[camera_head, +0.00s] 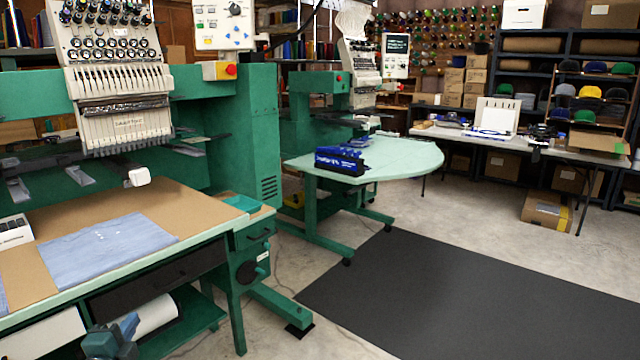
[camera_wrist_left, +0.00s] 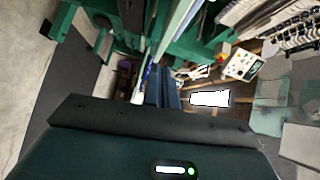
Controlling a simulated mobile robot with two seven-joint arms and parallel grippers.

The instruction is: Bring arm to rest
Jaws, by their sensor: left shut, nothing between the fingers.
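My left gripper (camera_head: 112,342) shows at the bottom left edge of the head view, low in front of the near green embroidery machine's table (camera_head: 210,232). Only a small blue-grey part of it is in the picture. In the left wrist view its dark body fills the bottom and its fingers (camera_wrist_left: 164,90) point away from the camera. The fingers are together and hold nothing. My right gripper is in neither view.
The near table carries blue cloth (camera_head: 105,250); a white roll (camera_head: 155,315) lies on the shelf beneath. A second machine with a rounded pale green table (camera_head: 400,160) stands behind. A dark mat (camera_head: 450,290) covers open floor at right. Cartons (camera_head: 546,212) stand farther back.

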